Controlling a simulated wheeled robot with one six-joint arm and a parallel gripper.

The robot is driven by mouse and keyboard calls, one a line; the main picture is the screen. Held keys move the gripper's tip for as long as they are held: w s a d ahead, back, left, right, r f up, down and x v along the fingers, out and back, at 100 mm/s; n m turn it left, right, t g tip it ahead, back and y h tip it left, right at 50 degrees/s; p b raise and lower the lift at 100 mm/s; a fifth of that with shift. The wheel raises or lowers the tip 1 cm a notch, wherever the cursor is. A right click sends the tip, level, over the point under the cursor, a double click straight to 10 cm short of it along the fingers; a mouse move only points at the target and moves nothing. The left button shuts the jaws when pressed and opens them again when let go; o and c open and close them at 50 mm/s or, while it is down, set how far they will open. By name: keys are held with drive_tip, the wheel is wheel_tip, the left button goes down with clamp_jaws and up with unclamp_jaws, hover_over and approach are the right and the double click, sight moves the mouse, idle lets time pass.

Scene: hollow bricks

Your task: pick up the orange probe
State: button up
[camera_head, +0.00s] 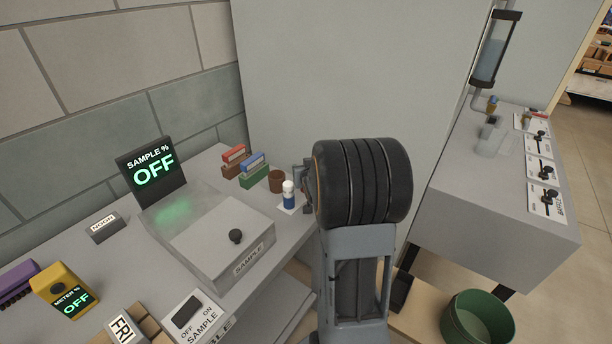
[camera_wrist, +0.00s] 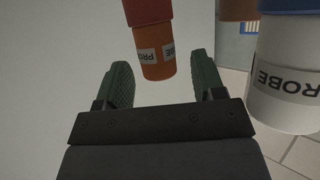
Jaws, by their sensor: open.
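The orange probe (camera_wrist: 157,58) shows in the wrist view, upper middle, with a dark red part above it and white labels. It lies between the two green finger pads of my gripper (camera_wrist: 160,72) in the picture, with space on both sides. My gripper is open and holds nothing; I cannot tell whether the probe is within finger depth. In the head view my gripper (camera_head: 304,180) is mostly hidden behind my arm, and I cannot make out the orange probe there.
A white and blue probe (camera_wrist: 288,85) stands close on the right in the wrist view; a white and blue one (camera_head: 289,195) shows in the head view beside a brown cup (camera_head: 276,181). A green bucket (camera_head: 477,318) is on the lower right.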

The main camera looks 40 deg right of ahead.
drive_tip(key=shift+x, duration=1.5)
drive_tip(key=shift+a, duration=0.1)
drive_tip(key=shift+c, duration=0.4)
drive_tip(key=c, duration=0.9)
